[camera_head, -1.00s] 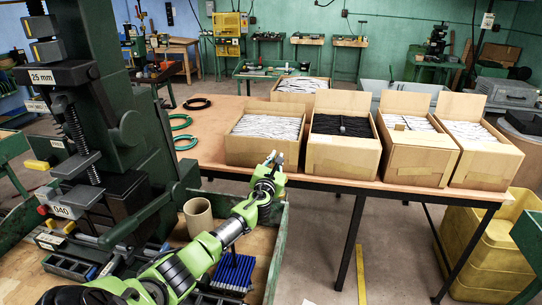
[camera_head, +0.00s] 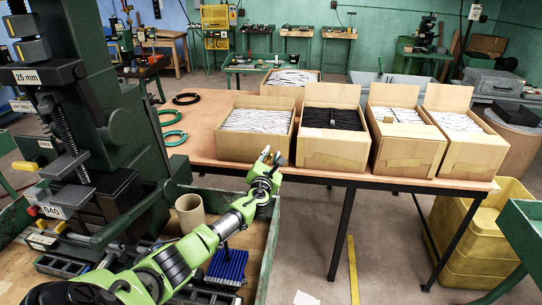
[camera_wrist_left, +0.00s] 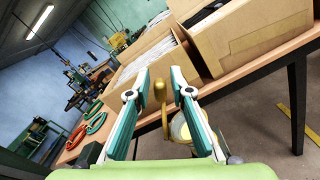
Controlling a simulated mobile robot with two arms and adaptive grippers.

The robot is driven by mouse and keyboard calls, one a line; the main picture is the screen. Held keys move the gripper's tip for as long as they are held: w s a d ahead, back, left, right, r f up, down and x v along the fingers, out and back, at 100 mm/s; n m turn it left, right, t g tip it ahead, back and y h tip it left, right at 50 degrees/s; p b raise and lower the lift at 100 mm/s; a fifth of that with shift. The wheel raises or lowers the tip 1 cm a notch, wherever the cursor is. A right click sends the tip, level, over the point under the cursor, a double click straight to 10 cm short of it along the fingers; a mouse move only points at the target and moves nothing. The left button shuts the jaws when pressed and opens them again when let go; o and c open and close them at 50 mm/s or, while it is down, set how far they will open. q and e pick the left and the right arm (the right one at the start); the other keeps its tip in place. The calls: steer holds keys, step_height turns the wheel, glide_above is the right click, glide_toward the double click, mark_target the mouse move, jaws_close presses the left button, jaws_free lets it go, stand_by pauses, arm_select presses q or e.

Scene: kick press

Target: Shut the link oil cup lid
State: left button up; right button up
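My left gripper (camera_head: 268,156) reaches over the bench by the green press, in front of the leftmost carton. In the left wrist view its two teal fingers (camera_wrist_left: 159,72) are apart. A small brass-coloured rounded piece (camera_wrist_left: 160,90) shows in the gap between them, with curved brass-coloured parts (camera_wrist_left: 182,128) lower down by the right finger. I cannot tell whether these belong to the oil cup or its lid, nor whether a finger touches them. No oil cup or lid can be made out clearly in the head view. My right gripper is not in view.
The green press (camera_head: 105,110) stands at the left. A tan cylinder (camera_head: 190,212) and a blue bundle (camera_head: 228,266) are on its bench. Open cartons (camera_head: 333,150) line the wooden table (camera_head: 202,134), beside green and black rings (camera_head: 174,138). Yellow crates (camera_head: 470,245) stand at the right.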

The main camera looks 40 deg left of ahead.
arm_select(q)
steer(key=v, duration=1.2)
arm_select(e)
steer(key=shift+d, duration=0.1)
